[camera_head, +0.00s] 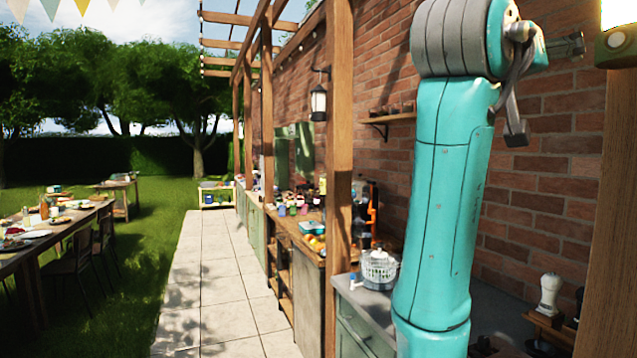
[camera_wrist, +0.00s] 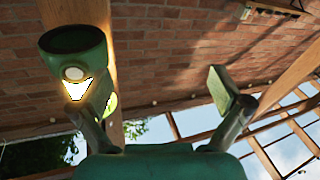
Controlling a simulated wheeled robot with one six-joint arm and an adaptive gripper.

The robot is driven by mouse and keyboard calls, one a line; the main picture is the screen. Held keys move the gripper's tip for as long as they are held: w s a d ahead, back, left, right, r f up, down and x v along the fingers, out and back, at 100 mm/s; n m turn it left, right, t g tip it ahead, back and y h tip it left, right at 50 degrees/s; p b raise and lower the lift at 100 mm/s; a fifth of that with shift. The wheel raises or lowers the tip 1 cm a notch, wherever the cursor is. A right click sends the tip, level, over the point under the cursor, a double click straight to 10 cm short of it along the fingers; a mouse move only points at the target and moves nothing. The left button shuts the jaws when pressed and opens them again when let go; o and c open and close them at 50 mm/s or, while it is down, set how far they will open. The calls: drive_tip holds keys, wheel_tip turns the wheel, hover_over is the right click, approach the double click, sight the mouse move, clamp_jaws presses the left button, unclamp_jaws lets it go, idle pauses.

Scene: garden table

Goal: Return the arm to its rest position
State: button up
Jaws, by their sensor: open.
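My teal arm (camera_head: 445,190) stands upright on the right side of the head view, in front of the brick wall. Its grey joint is at the top of the picture. My gripper (camera_wrist: 165,88) shows in the wrist view with its two fingers spread wide apart and nothing between them. It is aimed up at the brick wall and the pergola beams. In the head view the gripper is not clearly visible.
A wooden post (camera_head: 338,170) stands left of my arm. The counter (camera_head: 352,300) holds a white basket (camera_head: 379,268). A lantern (camera_head: 318,102) hangs by the wall. The paved path (camera_head: 215,290) is clear. A laid table (camera_head: 50,235) stands on the grass.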

drive_tip(key=w+a+f+n+t+y, duration=0.15)
drive_tip(key=w+f, duration=0.25)
drive_tip(key=f, duration=0.5)
drive_tip(key=w+a+f+n+t+y, duration=0.1)
drive_tip(key=w+f+n, duration=0.25)
drive_tip(key=f, duration=0.55)
drive_tip(key=w+a+f+n+t+y, duration=0.1)
drive_tip(key=w+f, duration=0.3)
drive_tip(key=f, duration=0.6)
drive_tip(key=s+a+f+n+t+y, duration=0.1)
drive_tip(key=s+a+f+n+y, duration=0.1)
drive_tip(key=f, duration=0.8)
drive_tip(key=s+a+f+n+y, duration=0.1)
drive_tip(key=s+f+y, duration=0.1)
drive_tip(key=f, duration=0.8)
drive_tip(key=s+a+f+n+t+y, duration=0.1)
drive_tip(key=s+a+f+n+y, duration=0.1)
drive_tip(key=f, duration=0.8)
drive_tip(key=s+a+f+g+y, duration=0.1)
drive_tip(key=s+f+y, duration=0.1)
drive_tip(key=s+f, duration=0.9)
drive_tip(key=s+a+f+y, duration=0.25)
drive_tip(key=s+f, duration=0.55)
drive_tip(key=s, duration=0.5)
drive_tip(key=s+r+m+g, duration=0.1)
drive_tip(key=s+m, duration=0.1)
drive_tip(key=s, duration=2.4)
drive_tip(key=shift+r+m+g+y, duration=0.35)
drive_tip(key=shift+m+y, duration=0.05)
